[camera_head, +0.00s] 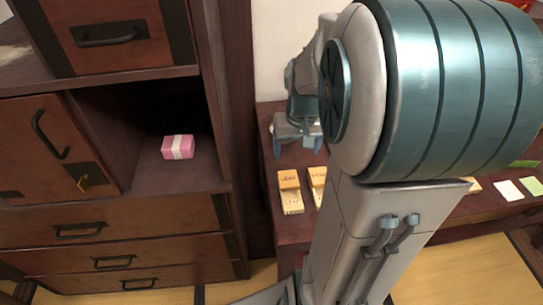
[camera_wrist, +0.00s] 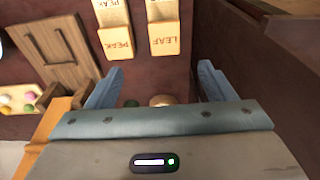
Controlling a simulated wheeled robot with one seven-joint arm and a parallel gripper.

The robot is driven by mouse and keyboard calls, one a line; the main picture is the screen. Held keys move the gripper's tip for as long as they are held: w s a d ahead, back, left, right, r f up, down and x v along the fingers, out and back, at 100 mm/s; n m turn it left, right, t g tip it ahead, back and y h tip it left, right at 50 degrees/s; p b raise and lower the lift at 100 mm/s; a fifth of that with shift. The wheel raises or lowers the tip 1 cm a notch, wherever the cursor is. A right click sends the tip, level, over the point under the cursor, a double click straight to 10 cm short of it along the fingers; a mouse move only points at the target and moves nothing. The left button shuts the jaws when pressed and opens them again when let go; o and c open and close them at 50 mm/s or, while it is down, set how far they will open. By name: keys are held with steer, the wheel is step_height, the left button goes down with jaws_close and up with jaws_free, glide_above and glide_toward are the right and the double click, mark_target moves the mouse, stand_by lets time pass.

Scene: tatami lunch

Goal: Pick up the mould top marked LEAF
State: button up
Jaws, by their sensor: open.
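The wooden mould piece marked LEAF (camera_wrist: 164,46) lies on the dark red table, its lettering upside down in the wrist view. It is the left of two mould pieces in the head view (camera_head: 290,190). A second stepped part adjoins it at the top of the wrist view, partly cut off; I cannot tell clearly where top and base divide. The mould marked PEAK (camera_wrist: 117,45) lies beside it. My gripper (camera_wrist: 157,85) is open and empty, its blue fingers apart. In the head view my gripper (camera_head: 297,145) is beyond the moulds, toward the wall.
Small round items (camera_wrist: 162,100) show between my fingers, partly hidden by my gripper. A tray of coloured sweets (camera_wrist: 18,98) is at the wrist view's left. A wooden cabinet (camera_head: 110,220) with a pink box (camera_head: 178,147) stands left of the table. Green and white cards (camera_head: 507,190) lie right.

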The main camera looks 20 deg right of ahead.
steer(key=b, duration=0.1)
glide_above(289, 179)
steer(key=s, duration=0.1)
steer(key=f, duration=0.8)
steer(key=shift+s+d+f, duration=0.1)
steer(key=shift+s+d, duration=0.05)
steer(key=shift+s, duration=0.05)
steer(key=shift+w+a+f+b, duration=0.15)
steer(key=shift+w+f, duration=0.1)
steer(key=shift+f, duration=0.65)
steer(key=shift+w+f+b, duration=0.1)
steer(key=shift+w+f, duration=0.1)
steer(key=shift+f, duration=0.65)
steer(key=shift+w+a+f+b, duration=0.15)
steer(key=shift+w+f, duration=0.1)
steer(key=shift+f, duration=0.65)
steer(key=shift+d, duration=0.1)
steer(key=c, duration=1.1)
